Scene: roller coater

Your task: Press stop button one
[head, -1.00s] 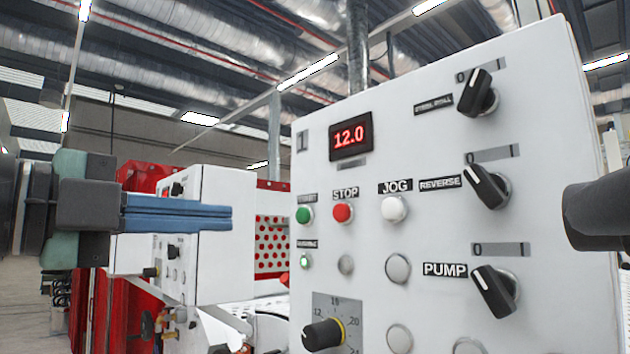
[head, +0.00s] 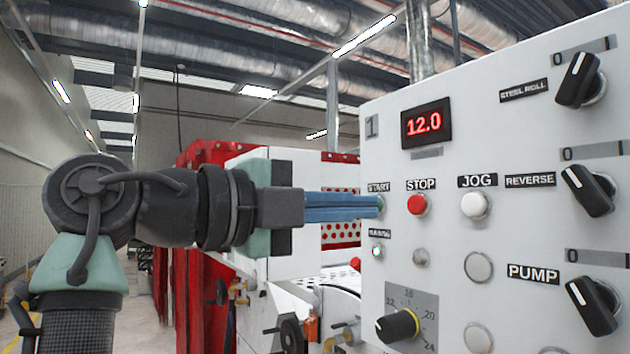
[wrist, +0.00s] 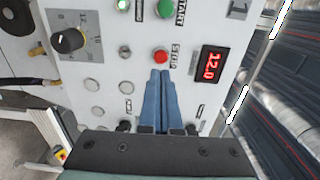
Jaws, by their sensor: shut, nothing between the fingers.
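The red stop button (head: 417,204) sits under the STOP label on the white control panel marked 1 (head: 440,260), and also shows in the wrist view (wrist: 161,55). My gripper (head: 378,206) is shut and empty, its blue fingers together. In the head view its tips overlap the green start button's place, to the left of the stop button. In the wrist view the fingertips (wrist: 160,72) point at the panel just below the red button. I cannot tell whether they touch anything. The green start button (wrist: 166,8) is clear in the wrist view.
A white jog button (head: 475,205) is right of stop. Black selector knobs (head: 590,190) stand out along the panel's right side, and a dial (head: 398,325) at its lower left. The display (head: 426,123) reads 12.0. Red and white machinery is behind my gripper.

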